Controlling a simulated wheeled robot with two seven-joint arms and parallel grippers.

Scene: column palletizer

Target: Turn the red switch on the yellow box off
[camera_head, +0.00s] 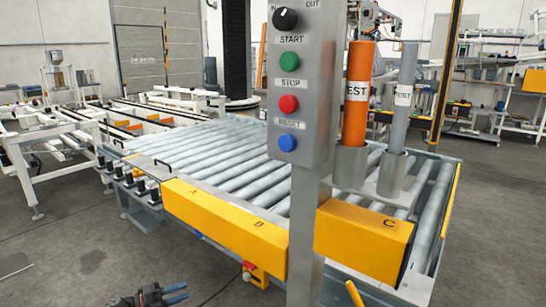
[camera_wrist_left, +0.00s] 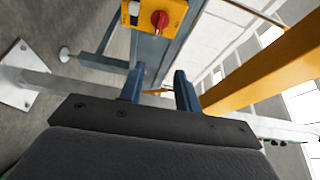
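The red rotary switch (camera_wrist_left: 160,19) sits on the yellow box (camera_wrist_left: 137,22) at the top of the left wrist view. In the head view the red switch (camera_head: 248,265) and yellow box (camera_head: 260,279) show low, beneath the conveyor's yellow cover and left of the grey post. My left gripper (camera_head: 184,293) is at the bottom of the head view, left of the box. In the left wrist view its two blue fingers (camera_wrist_left: 158,80) are apart with nothing between them. The switch is beyond the fingertips, not touched. My right gripper is not in view.
A grey control post (camera_head: 304,220) with green, red and blue buttons stands in front of the roller conveyor (camera_head: 225,160). Yellow covers (camera_head: 225,220) line the conveyor edge. A dark cable (camera_head: 220,289) runs along the floor to the box. The floor at lower left is mostly clear.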

